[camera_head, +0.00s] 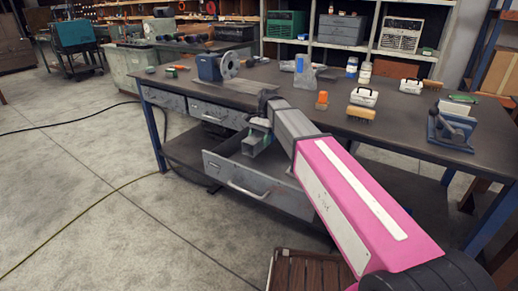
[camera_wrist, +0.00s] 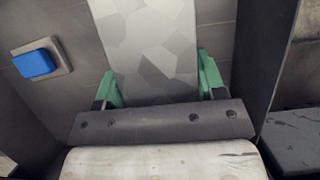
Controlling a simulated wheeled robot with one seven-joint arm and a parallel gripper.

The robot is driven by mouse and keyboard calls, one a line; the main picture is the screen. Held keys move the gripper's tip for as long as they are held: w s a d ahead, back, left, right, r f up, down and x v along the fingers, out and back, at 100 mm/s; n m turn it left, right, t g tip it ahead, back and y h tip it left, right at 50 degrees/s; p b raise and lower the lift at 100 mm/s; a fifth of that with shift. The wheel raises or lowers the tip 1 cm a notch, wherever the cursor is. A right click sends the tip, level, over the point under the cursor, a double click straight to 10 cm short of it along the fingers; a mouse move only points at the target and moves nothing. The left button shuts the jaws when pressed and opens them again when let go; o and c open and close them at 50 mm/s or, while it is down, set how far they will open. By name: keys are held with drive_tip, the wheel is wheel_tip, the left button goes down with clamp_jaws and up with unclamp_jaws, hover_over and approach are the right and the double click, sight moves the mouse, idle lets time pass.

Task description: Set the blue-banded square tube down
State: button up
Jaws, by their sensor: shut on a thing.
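My gripper (camera_head: 257,137) is over the open drawer (camera_head: 262,192) at the front of the workbench. In the wrist view its green fingers (camera_wrist: 157,80) are shut on a pale grey, patterned flat-sided piece, taken as the square tube (camera_wrist: 150,38). The tube runs away from the gripper between the fingers. No blue band shows on its visible part, and its far end is out of the wrist view.
A blue block on a pale square base (camera_wrist: 36,63) is left of the gripper in the wrist view. A dark wall (camera_wrist: 252,60) stands close on the right.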

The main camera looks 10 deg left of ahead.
drive_tip(key=shift+f, duration=2.15)
drive_tip(key=o, duration=1.2)
drive_tip(key=shift+f, duration=0.1)
drive_tip(key=shift+o, duration=0.2)
drive_tip(key=v, duration=1.2)
